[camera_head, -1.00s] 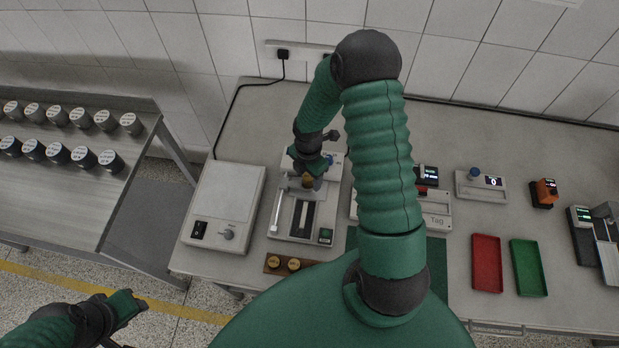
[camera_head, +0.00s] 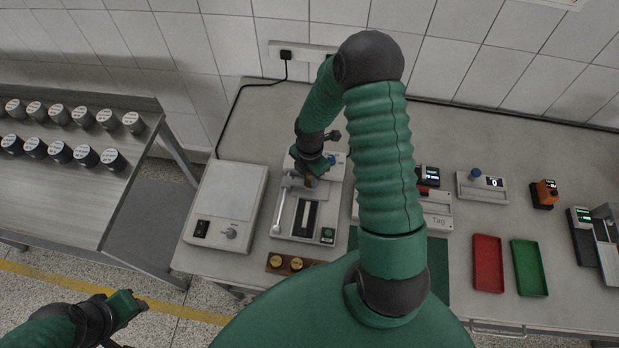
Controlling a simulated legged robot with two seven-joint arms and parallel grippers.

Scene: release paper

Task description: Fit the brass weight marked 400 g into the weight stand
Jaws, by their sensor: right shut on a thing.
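My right gripper (camera_head: 308,176) is shut on a small brass weight (camera_head: 310,183), over the back part of a pale bench device (camera_head: 283,232). The weight is mostly hidden by the gripper; its marking cannot be read, and I cannot tell whether it touches the device. A low brown rack (camera_head: 271,265) at the bench's front edge holds two brass weights, the left one (camera_head: 277,261) and its neighbour (camera_head: 296,263); my body hides the rack's right end. Which part is the weight stand is not clear. My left gripper (camera_head: 127,304) is over the floor at lower left, away from everything.
A pale box with a switch (camera_head: 222,208) stands left of the device. A red tray (camera_head: 488,264) and a green tray (camera_head: 529,268) lie on the right. Several dark pots (camera_head: 59,152) stand on a side table. My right arm hides the bench's middle.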

